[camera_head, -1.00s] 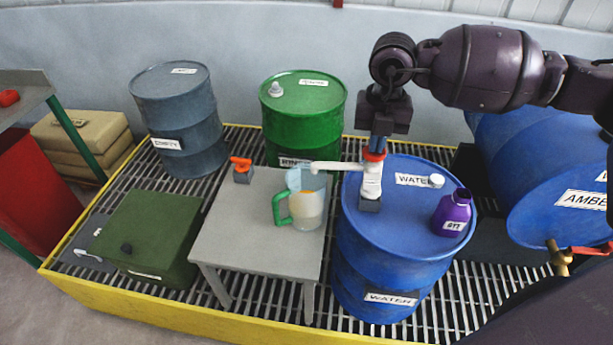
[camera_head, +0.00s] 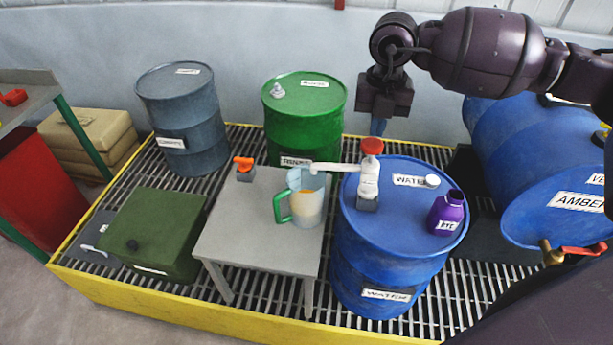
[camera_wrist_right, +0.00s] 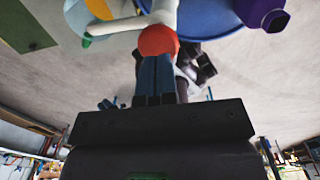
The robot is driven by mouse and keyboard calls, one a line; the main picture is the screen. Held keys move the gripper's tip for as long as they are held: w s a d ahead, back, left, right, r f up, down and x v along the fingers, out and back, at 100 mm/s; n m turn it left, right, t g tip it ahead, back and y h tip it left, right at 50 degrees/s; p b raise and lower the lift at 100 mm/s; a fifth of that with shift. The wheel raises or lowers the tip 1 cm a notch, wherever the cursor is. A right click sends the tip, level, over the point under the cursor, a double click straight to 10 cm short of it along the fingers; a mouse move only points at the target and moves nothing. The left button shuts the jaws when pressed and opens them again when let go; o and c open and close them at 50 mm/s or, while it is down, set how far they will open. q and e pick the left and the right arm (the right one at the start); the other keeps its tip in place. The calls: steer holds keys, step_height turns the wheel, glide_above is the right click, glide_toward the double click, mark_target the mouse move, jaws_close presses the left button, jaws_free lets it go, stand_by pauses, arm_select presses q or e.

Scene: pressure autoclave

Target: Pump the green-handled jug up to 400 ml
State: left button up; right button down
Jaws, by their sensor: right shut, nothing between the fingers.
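The clear jug with a green handle (camera_head: 283,207) stands on the grey table and holds some pale yellowish liquid; its scale is too small to read. A white hand pump (camera_head: 369,184) with a red knob (camera_head: 372,146) stands on the blue water drum, its spout (camera_head: 335,167) reaching over the jug. My right gripper (camera_head: 378,127) is shut and empty, fingers down, just above and behind the knob. In the right wrist view, the blue fingers (camera_wrist_right: 155,80) point at the red knob (camera_wrist_right: 158,41); I cannot tell if they touch. My left gripper is out of view.
A purple bottle (camera_head: 447,211) and a white cap (camera_head: 432,181) sit on the blue drum (camera_head: 375,256). An orange-topped item (camera_head: 244,169) stands on the table (camera_head: 235,235). A green drum (camera_head: 304,112) is behind; large blue barrels (camera_head: 540,150) lie at right.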

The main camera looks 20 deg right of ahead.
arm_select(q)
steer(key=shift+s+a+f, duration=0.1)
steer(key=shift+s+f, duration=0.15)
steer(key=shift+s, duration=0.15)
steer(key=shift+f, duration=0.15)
arm_select(e)
steer(key=shift+f, duration=0.25)
